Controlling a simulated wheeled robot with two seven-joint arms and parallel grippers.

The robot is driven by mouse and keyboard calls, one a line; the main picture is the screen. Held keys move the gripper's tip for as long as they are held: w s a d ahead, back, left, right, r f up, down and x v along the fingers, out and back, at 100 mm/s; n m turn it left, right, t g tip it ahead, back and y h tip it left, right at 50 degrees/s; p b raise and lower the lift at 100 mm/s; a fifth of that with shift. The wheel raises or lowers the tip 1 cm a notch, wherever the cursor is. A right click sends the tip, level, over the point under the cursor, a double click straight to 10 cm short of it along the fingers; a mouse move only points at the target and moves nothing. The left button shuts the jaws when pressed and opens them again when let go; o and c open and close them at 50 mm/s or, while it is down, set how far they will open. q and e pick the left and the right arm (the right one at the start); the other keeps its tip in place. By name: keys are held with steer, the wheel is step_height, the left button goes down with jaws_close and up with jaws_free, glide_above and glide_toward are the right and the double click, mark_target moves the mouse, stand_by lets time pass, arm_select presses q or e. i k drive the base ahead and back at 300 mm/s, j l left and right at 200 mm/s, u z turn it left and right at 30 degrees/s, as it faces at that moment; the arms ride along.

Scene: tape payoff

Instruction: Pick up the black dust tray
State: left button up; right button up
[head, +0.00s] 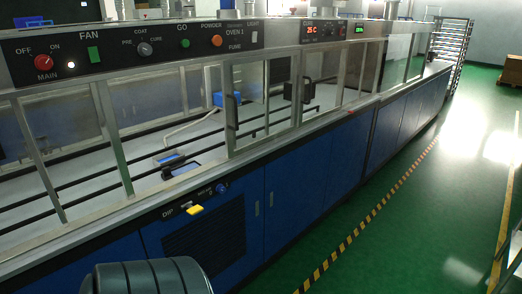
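I cannot pick out a black dust tray with certainty in the head view. Two small dark, flat items with blue on top lie on the pale bed inside the long machine, one at the back (168,159) and one nearer the front (185,169). I cannot tell what they are. A black boxy piece (299,91) shows at the machine's front frame further right. Neither of my grippers is in view.
The long machine has blue lower cabinets (290,192), a glazed metal frame and a control panel (110,48). A yellow piece (195,210) sticks out from its front. Green floor with a striped line (372,217) is clear at right. A cardboard box (511,70) stands far right.

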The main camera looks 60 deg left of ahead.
mark_target(167, 174)
steer(key=u, duration=2.5)
steer(key=i+j+z, duration=0.15)
steer(key=z, duration=0.25)
steer(key=i+j+z, duration=0.1)
steer(key=j+z, duration=0.25)
steer(key=i+j+z, duration=0.1)
steer(key=j+z, duration=0.15)
steer(key=z, duration=0.15)
